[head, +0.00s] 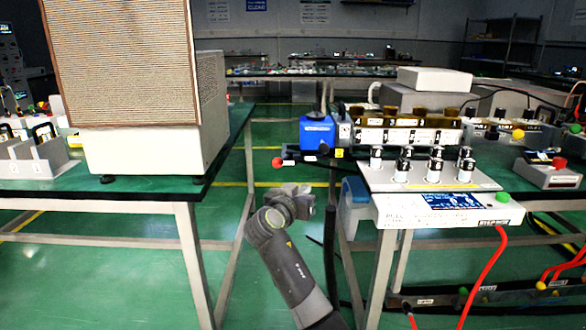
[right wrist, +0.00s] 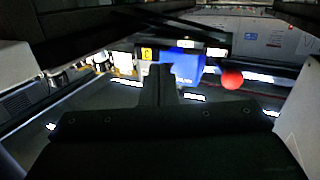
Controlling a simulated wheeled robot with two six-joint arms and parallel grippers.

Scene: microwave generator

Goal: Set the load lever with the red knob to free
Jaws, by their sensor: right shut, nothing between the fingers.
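The red knob (head: 278,162) is at the left end of a dark lever bar (head: 305,158) that sticks out from the bench apparatus in the head view. My right gripper (head: 304,203) is just below the lever, over the gap between the benches, and does not appear to touch it. In the right wrist view the red knob (right wrist: 232,79) is to the right of my shut, empty fingers (right wrist: 160,85). Small white labels lie along the dark strip; their text is too small to read. My left gripper is not in view.
A blue box (head: 317,131) stands behind the lever. A white unit (head: 447,209) with several black-and-silver knobs is at the right bench edge. A large beige cabinet (head: 120,62) stands on the left bench. Between the benches is open green floor (head: 215,255).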

